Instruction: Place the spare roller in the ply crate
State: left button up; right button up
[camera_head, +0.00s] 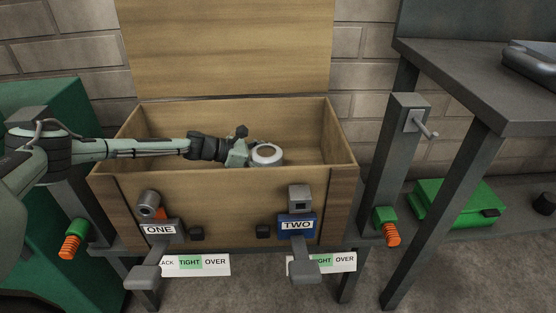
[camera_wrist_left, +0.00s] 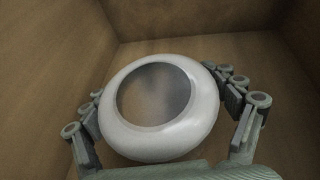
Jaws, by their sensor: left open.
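The spare roller (camera_head: 267,154), a pale ring with a darker middle, is inside the open ply crate (camera_head: 220,197), right of the crate's centre. In the left wrist view the roller (camera_wrist_left: 205,118) fills the middle, with crate walls around it. My left gripper (camera_head: 250,154) reaches over the crate's left side and is down inside it at the roller. Its fingers (camera_wrist_left: 170,118) are open on either side of the roller. The roller's underside is hidden, so I cannot tell whether it rests on the crate floor. My right gripper is not in view.
The crate's lid (camera_head: 225,45) stands open at the back. Latches marked ONE (camera_head: 159,229) and TWO (camera_head: 297,226) are on the crate front. A grey post with a handle (camera_head: 400,150) and a dark table (camera_head: 480,90) stand right. A green case (camera_head: 455,203) lies beneath the table.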

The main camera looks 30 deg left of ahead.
pick_arm(q)
jog(key=v, duration=1.1)
jog(key=shift+a+f+b, duration=0.1)
jog(key=shift+b, duration=0.2)
jog(key=shift+s+a+r, duration=0.2)
jog(key=shift+s+a, duration=0.05)
